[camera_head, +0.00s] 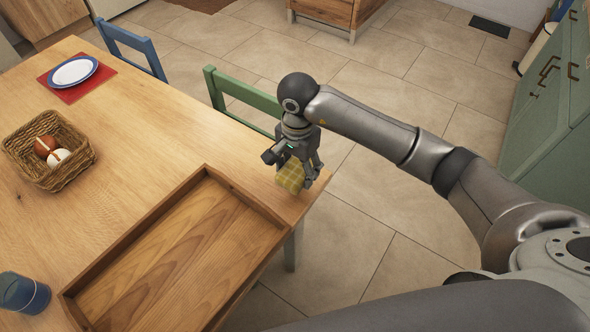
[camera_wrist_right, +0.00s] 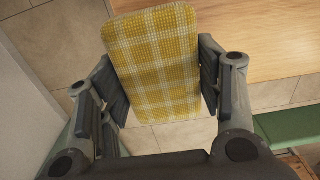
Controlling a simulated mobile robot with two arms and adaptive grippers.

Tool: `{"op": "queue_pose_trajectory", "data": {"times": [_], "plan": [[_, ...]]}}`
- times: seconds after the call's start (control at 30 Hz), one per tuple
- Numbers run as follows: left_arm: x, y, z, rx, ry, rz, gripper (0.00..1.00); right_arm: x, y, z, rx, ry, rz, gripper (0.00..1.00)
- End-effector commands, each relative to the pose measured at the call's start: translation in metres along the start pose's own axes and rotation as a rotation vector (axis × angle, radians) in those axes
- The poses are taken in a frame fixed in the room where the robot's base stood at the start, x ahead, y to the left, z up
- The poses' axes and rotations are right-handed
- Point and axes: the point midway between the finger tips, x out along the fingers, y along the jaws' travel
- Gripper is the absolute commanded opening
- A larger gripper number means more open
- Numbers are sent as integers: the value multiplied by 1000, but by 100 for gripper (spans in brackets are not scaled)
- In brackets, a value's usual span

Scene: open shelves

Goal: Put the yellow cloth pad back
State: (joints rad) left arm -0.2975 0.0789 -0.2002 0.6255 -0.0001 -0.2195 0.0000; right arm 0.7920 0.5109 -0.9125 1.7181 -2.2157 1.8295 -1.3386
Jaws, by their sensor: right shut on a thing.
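The yellow checked cloth pad (camera_head: 291,178) is in my right gripper (camera_head: 293,169), at the table's right corner beside the wooden tray. In the right wrist view the yellow cloth pad (camera_wrist_right: 153,60) stands between the two fingers of my right gripper (camera_wrist_right: 160,82), which is shut on it. Floor tiles show below the pad there, and the tabletop lies to its right. I cannot tell from the head view whether the pad touches the table. My left gripper is not in view.
A wooden tray (camera_head: 258,207) lies empty on the table (camera_head: 150,130). A wicker basket (camera_head: 76,178) with round items, a blue cup (camera_head: 25,294) and a plate (camera_head: 73,71) on a red mat (camera_head: 96,92) stand at left. Green (camera_head: 245,92) and blue (camera_head: 133,42) chairs line the far edge.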

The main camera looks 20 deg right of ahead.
Motion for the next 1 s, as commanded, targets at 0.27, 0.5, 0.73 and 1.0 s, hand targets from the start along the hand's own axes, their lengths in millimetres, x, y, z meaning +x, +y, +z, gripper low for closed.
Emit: {"op": "queue_pose_trajectory", "data": {"times": [0.27,0.5,0.73,1.0], "plan": [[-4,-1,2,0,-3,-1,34,26,-17,-15,0,-1,-3,38],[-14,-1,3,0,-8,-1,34,50,-20,-18,0,-4,1,38],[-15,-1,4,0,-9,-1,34,63,-21,-20,-1,1,-4,38],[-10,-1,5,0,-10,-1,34,68,-21,-20,-1,2,-4,38]]}}
